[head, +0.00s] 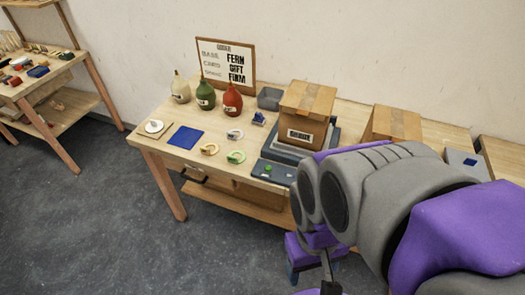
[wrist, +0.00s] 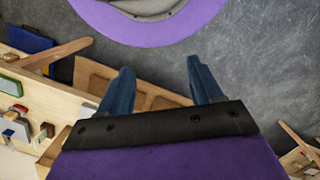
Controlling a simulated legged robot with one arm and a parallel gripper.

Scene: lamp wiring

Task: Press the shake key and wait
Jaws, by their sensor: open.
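A dark grey flat machine (head: 276,172) lies on the front right of the wooden bench, with a small green key (head: 267,168) on its front part. I cannot read any mark on the key. A cardboard box (head: 305,103) with a printed label stands on the machine's raised back part. My gripper (head: 308,268) is low in front of the bench, to the right of and below the key, and apart from it. The wrist view shows its two blue fingers (wrist: 160,70) spread apart with nothing between them. The machine cannot be made out in the wrist view.
Bottles in cream, green and red (head: 231,98) stand near a sign (head: 226,60). Coiled rings, a blue mat (head: 186,137) and a white disc (head: 154,127) lie left of the machine. Another cardboard box (head: 397,122) is at right. The floor (head: 110,220) in front is clear.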

